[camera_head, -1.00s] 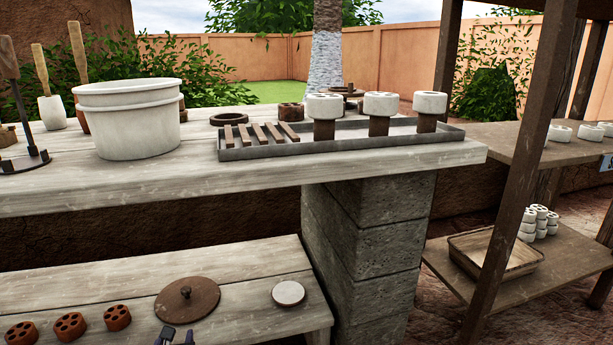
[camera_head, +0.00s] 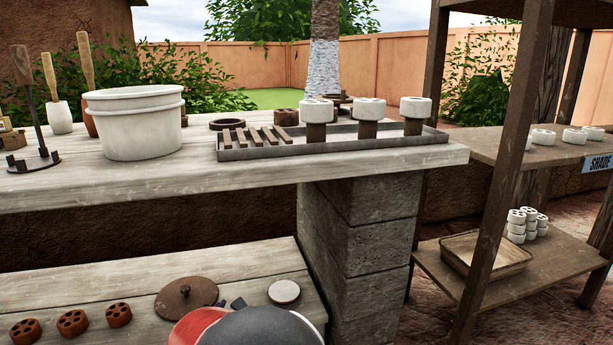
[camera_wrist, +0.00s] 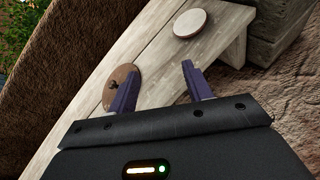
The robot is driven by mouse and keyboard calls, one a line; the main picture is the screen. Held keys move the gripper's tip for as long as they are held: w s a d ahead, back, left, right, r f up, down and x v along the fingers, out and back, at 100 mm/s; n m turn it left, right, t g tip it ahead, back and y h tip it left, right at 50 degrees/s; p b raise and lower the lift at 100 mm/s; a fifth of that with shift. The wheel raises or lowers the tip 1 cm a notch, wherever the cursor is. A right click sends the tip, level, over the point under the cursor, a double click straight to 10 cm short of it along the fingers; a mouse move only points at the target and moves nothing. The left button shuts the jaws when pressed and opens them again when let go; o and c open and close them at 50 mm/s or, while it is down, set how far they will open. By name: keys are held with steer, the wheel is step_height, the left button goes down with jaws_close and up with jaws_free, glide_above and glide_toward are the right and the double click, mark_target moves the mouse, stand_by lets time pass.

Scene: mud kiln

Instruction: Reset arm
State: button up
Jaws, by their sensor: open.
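My gripper (camera_wrist: 157,88) shows in the wrist view with its two purple fingers apart and nothing between them. Below and beyond the fingers is the low wooden bench (camera_wrist: 150,62). A brown round lid with a knob (camera_wrist: 122,88) lies on the bench, partly behind the left finger. A white disc (camera_wrist: 190,23) lies farther along the bench, clear of the fingers. In the head view, part of my arm, red and dark grey, covers the bench's front edge near the brown lid (camera_head: 186,297) and the white disc (camera_head: 284,291).
The upper table (camera_head: 230,174) holds a white bucket (camera_head: 135,125) and a metal tray (camera_head: 390,141) with wooden slats and several white pieces on brown stands. Several red-brown holed pieces (camera_head: 73,322) lie on the low bench. A wooden shelf (camera_head: 470,290) stands at the right.

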steer(key=s+d+r+m+g+h, duration=0.1)
steer(key=d+r+m+g+h, duration=0.15)
steer(key=d+m, duration=0.45)
steer(key=d+r+m+g+h, duration=0.15)
steer(key=d+r, duration=0.25)
steer(key=d, duration=0.6)
steer(key=s+d+r+m+g, duration=0.3)
steer(key=s+d+m, duration=0.65)
steer(key=d, duration=0.35)
steer(key=s+d+r+m+y, duration=0.1)
steer(key=s+m+y, duration=0.2)
steer(key=s+m, duration=0.4)
steer(key=s+d+r+m+y, duration=0.2)
steer(key=s+m, duration=0.3)
steer(key=s, duration=0.4)
step_height(320, 180, up, 12)
steer(key=p, duration=1.2)
steer(key=shift+a+f+g, duration=0.25)
steer(key=shift+a+g, duration=0.05)
steer(key=shift+a, duration=0.05)
steer(key=shift+s, duration=0.1)
steer(key=shift+c, duration=0.3)
